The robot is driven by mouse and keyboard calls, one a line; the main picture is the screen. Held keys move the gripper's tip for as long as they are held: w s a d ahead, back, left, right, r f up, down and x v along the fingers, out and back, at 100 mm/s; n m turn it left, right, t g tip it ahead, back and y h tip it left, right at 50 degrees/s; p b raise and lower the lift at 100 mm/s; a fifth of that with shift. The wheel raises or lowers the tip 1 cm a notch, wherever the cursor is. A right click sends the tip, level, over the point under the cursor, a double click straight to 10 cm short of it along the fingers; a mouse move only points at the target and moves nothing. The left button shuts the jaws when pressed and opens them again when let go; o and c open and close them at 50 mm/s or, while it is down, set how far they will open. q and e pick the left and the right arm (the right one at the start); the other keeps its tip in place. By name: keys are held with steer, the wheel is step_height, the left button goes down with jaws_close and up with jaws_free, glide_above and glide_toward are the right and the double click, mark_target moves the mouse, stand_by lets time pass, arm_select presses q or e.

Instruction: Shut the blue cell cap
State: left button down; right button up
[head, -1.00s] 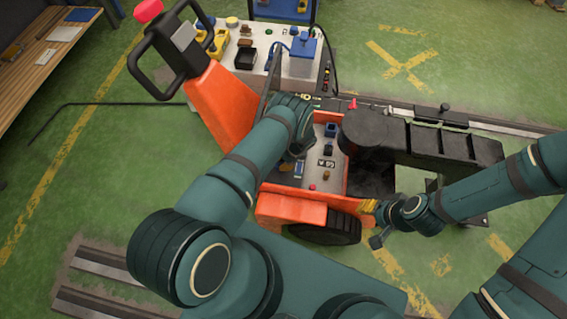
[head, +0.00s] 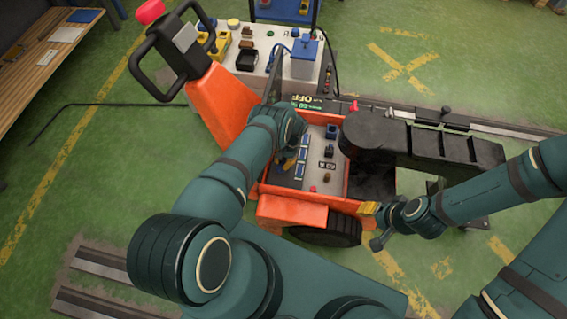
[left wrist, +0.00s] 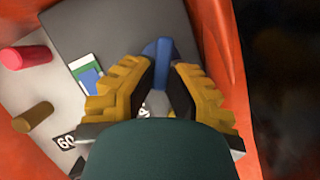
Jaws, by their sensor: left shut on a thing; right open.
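My left gripper (head: 287,165) reaches down into the open bay of the orange truck (head: 285,210). In the left wrist view its yellow fingers (left wrist: 160,85) are shut on a blue cap (left wrist: 162,60), which stands up between the fingertips. The cap's lower part is hidden by the fingers, and in the head view my arm covers it. I cannot tell how far the cap is open. My right gripper (head: 372,210) is open and empty, low beside the truck's black wheel (head: 325,229).
A grey panel in the bay carries a red knob (left wrist: 25,57), a brown knob (left wrist: 33,118) and a dark blue block (head: 331,131). A black beam (head: 425,145) lies to the right. Behind stands a bench (head: 265,70) with small parts.

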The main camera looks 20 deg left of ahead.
arm_select(q)
steer(key=shift+f+n, duration=0.1)
steer(key=shift+n, duration=0.5)
steer(key=shift+h, duration=0.3)
steer(key=c, duration=1)
jaws_free()
steer(key=shift+a, duration=0.1)
steer(key=v, duration=1.2)
steer(key=shift+w, duration=0.1)
